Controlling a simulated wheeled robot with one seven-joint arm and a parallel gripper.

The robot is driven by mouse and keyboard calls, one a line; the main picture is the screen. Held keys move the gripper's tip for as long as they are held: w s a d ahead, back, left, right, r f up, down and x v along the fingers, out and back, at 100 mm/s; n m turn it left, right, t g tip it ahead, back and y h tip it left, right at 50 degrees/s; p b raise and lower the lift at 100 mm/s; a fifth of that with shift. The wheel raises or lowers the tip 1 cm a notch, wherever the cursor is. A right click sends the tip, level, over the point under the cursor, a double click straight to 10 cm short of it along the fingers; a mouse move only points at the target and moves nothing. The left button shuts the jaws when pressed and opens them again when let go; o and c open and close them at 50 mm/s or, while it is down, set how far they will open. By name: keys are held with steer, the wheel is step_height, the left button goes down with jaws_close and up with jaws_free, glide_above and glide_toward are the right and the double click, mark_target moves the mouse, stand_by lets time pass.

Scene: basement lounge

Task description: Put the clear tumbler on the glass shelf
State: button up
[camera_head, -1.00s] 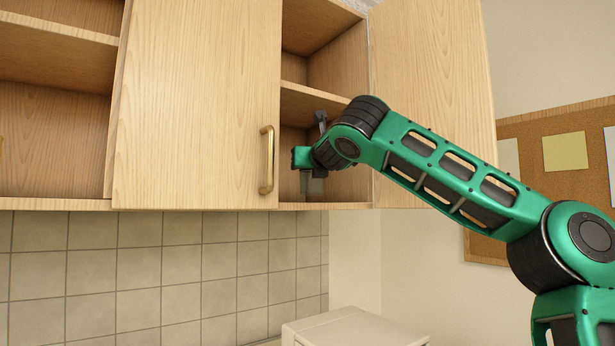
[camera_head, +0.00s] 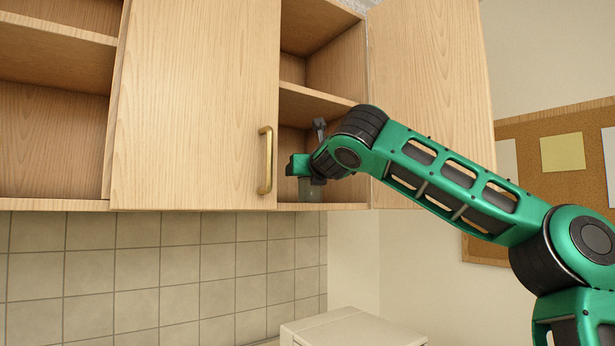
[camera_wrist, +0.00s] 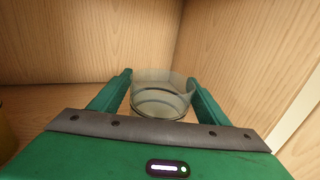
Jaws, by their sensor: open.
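The clear tumbler (camera_wrist: 160,97) stands in the wooden cabinet and shows between my gripper's two green fingers in the wrist view. My gripper (camera_wrist: 160,88) is open, with one finger on each side of the tumbler; I cannot tell whether either finger touches it. In the head view my gripper (camera_head: 305,182) is inside the right cabinet compartment, low near its floor. Part of the tumbler (camera_head: 309,190) shows faintly below the gripper; the rest is hidden by my arm.
An open cabinet door (camera_head: 430,90) stands right of the compartment, behind my arm. A closed door with a brass handle (camera_head: 265,160) is at its left. A middle shelf (camera_head: 312,103) lies above my gripper. A yellowish object (camera_wrist: 5,135) shows at the wrist view's left edge.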

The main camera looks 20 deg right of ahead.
steer(key=s, duration=1.2)
steer(key=shift+a, duration=0.45)
steer(key=shift+s, duration=0.1)
